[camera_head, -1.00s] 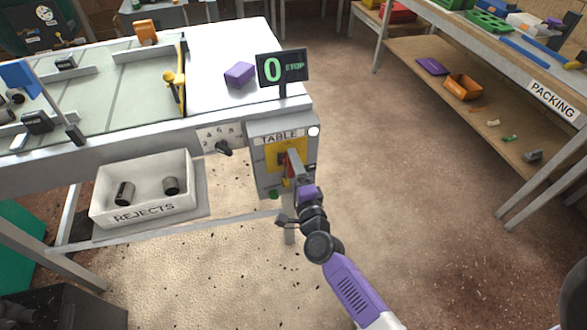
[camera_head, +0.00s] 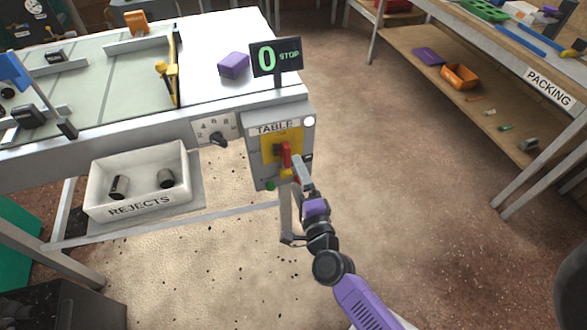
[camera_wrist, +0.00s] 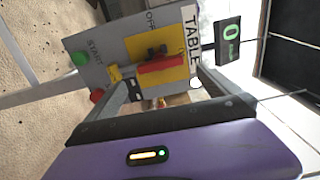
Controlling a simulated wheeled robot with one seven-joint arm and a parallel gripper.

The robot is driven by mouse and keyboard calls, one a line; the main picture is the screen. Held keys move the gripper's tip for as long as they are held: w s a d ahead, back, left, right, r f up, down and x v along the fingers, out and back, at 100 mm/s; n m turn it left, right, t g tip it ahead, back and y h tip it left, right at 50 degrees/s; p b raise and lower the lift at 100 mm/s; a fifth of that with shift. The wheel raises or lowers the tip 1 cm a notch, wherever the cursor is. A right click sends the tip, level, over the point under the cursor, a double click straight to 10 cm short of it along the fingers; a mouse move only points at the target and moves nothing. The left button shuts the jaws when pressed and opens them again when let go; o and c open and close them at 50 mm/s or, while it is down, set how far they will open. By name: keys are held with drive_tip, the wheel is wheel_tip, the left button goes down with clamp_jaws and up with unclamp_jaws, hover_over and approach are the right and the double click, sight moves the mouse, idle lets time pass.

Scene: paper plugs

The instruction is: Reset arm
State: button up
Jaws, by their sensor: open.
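My gripper (camera_head: 301,168) is at the front of the grey TABLE control box (camera_head: 257,180), low and to the right of its red switch handle (camera_head: 286,153). In the wrist view my gripper (camera_wrist: 163,90) is open, with its two grey fingers apart. The red handle (camera_wrist: 162,64) shows beyond the gap between them, on a yellow plate (camera_wrist: 140,46) with an OFF label above. I cannot tell whether a finger touches the box. A yellow tag (camera_wrist: 114,73), a green START button (camera_wrist: 79,60) and a red button (camera_wrist: 97,95) are beside the plate. The display (camera_head: 276,59) reads 0 STOP.
A dial (camera_head: 217,138) sits left of the box. A white REJECTS bin (camera_head: 140,190) with two dark cylinders hangs below the table (camera_head: 212,30). A purple block (camera_head: 233,65) lies on the table. The PACKING bench (camera_head: 540,80) stands right, with open floor between.

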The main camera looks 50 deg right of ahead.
drive_tip(key=shift+s+a, duration=0.25)
drive_tip(key=shift+s, duration=0.1)
idle(0.5)
drive_tip(key=s+a+r+n+y, duration=0.5)
drive_tip(key=s+a+n, duration=0.4)
drive_tip(key=s+n, duration=0.3)
drive_tip(key=s+a+r+n+y, duration=0.5)
drive_tip(key=s+a+n, duration=0.4)
drive_tip(key=s+n, duration=0.3)
drive_tip(key=shift+s+r+n, duration=0.15)
drive_tip(key=shift+r+n, duration=0.35)
drive_tip(key=shift+r, duration=0.25)
drive_tip(key=shift+a, duration=0.1)
